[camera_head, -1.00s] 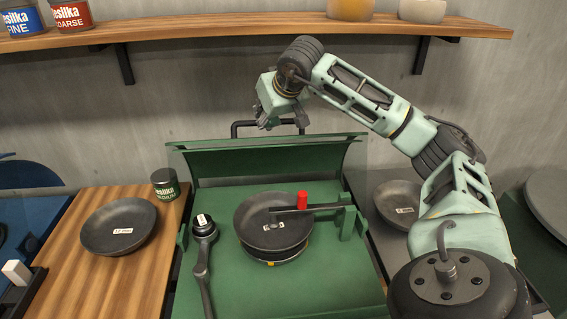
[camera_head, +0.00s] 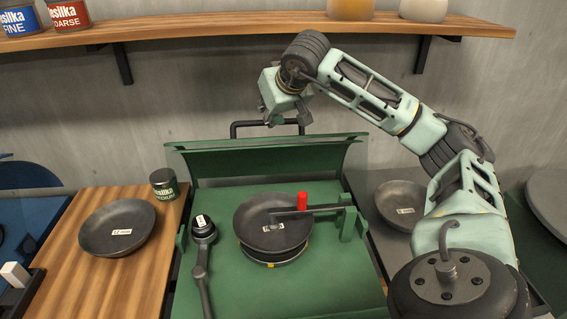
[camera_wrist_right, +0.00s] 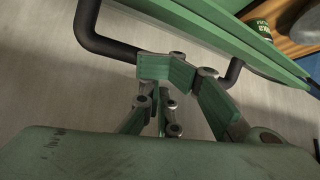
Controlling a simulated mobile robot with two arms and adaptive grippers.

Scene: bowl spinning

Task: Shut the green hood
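The green hood (camera_head: 265,160) stands raised at the back of the green machine, with a black bar handle (camera_head: 236,128) above its top edge. In the right wrist view the handle (camera_wrist_right: 98,43) runs behind my fingers, and a green edge of the hood (camera_wrist_right: 205,30) crosses the top. My right gripper (camera_head: 288,119) is at the handle, pointing down, with its fingertips apart. In the right wrist view the gripper (camera_wrist_right: 185,80) overlaps the middle of the bar; I cannot tell whether it touches. My left gripper is not in view.
A dark bowl (camera_head: 272,215) sits on the machine's green base (camera_head: 320,285), beside a red-knobbed arm (camera_head: 303,201) and a black-headed lever (camera_head: 203,235). A wooden side table (camera_head: 150,275) holds another bowl (camera_head: 117,225) and a can (camera_head: 164,184). A shelf (camera_head: 250,29) runs above.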

